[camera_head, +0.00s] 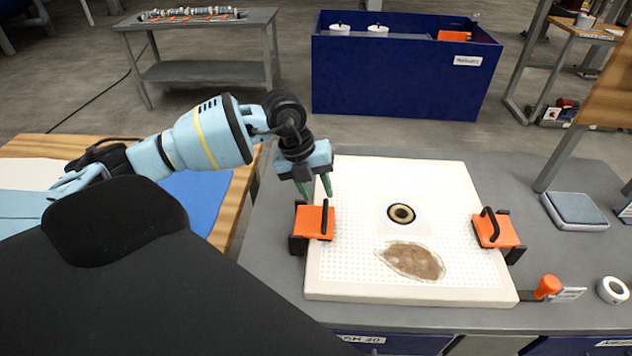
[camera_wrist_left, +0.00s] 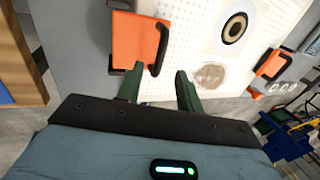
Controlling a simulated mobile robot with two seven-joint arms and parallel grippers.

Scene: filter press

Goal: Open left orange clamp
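The left orange clamp (camera_head: 314,222) sits at the left edge of the white perforated filter plate (camera_head: 345,290), with a black handle standing on it. It also shows in the left wrist view (camera_wrist_left: 130,40), with its handle just ahead of the fingers. My left gripper (camera_head: 314,190) is just above and behind this clamp, its green fingers apart and pointing down. In the left wrist view the left gripper (camera_wrist_left: 160,85) is open, with nothing between the fingers. A second orange clamp (camera_head: 497,230) sits at the plate's right edge. My right gripper is not in view.
The plate has a black-ringed centre hole (camera_head: 401,213) and a brown stain (camera_head: 415,262). An orange knob (camera_head: 547,286) and a white ring (camera_head: 612,290) are at the right front. A grey scale (camera_head: 575,208) stands right. A blue bin (camera_head: 400,75) stands behind.

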